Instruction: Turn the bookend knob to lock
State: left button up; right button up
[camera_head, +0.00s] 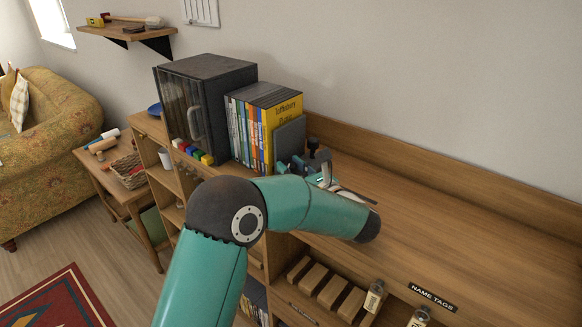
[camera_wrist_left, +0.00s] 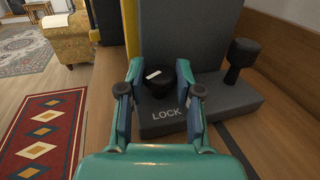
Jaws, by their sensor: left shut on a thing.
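The grey bookend (camera_head: 288,139) stands on the wooden shelf top against the right end of a row of DVDs. In the left wrist view the bookend (camera_wrist_left: 205,30) has an upright plate and a foot marked LOCK. A black knob (camera_wrist_left: 160,82) with a white mark on its top sits on the foot, just behind the LOCK label. My left gripper (camera_wrist_left: 156,75) has its two fingers around this knob and is shut on it. In the head view my left gripper (camera_head: 318,168) is partly hidden behind my own arm. My right gripper is not in view.
A second black post with a round head (camera_wrist_left: 240,60) rises from the foot's right side. A dark glass-door cabinet (camera_head: 205,105) stands left of the DVDs (camera_head: 262,120). The shelf top (camera_head: 470,230) to the right is clear. Wooden blocks (camera_head: 330,288) sit below.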

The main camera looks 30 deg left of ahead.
pick_arm(q)
jog(key=shift+s+a+f+m+t+h+b, duration=0.1)
jog(key=shift+m+t+h+b, duration=0.6)
jog(key=shift+t, duration=0.4)
jog(key=shift+s+a+m+t+h+b, duration=0.1)
jog(key=shift+m+t+h+b, duration=0.4)
jog(key=shift+m+t+b, duration=0.5)
grip_shut()
jog(key=shift+t+h, duration=0.3)
jog(key=shift+t, duration=0.2)
jog(key=shift+d+m+t+h, duration=0.15)
jog(key=shift+m+t+h, duration=0.15)
jog(key=shift+m, duration=0.2)
jog(key=shift+r, duration=0.2)
jog(key=o, duration=1)
grip_release()
